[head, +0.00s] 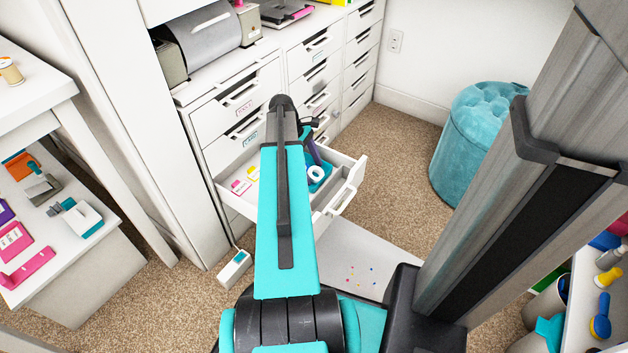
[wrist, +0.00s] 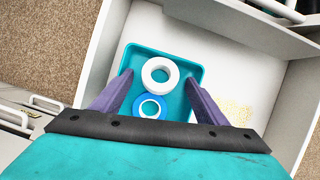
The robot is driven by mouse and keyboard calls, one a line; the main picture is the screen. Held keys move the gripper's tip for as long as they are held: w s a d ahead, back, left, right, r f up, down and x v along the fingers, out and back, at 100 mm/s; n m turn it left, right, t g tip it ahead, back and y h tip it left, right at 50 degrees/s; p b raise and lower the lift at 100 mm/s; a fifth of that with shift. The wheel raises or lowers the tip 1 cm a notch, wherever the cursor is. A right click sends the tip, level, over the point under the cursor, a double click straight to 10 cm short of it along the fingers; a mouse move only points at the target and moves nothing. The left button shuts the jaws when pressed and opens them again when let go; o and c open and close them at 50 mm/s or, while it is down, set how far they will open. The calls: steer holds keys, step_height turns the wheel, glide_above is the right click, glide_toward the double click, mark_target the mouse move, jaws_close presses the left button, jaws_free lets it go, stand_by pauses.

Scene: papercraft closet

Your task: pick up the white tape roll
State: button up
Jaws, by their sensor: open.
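The white tape roll (wrist: 147,73) lies flat in a teal tray (wrist: 196,71) inside an open drawer. In the head view the white tape roll (head: 310,174) shows beside my arm. A blue tape roll (wrist: 140,110) with a white inner ring lies close by in the same tray, nearer my wrist. My gripper (wrist: 158,77) is open, with its purple fingers reaching down on the left and right of the rolls. The white roll appears between the fingertips, with gaps on both sides. In the head view my arm hides much of the drawer.
The open white drawer (head: 348,188) has walls around the tray. Pink and yellow items (head: 241,187) lie in its left part. A teal tufted stool (head: 462,150) stands to the right. Carpet (head: 395,135) is clear between the drawers and stool.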

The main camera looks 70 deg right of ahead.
steer(key=shift+s+f, duration=0.2)
steer(key=shift+f, duration=0.3)
steer(key=c, duration=1.2)
steer(key=shift+r, duration=0.1)
step_height(320, 180, up, 10)
steer(key=p, duration=0.4)
steer(key=shift+r, duration=0.1)
stand_by(0.3)
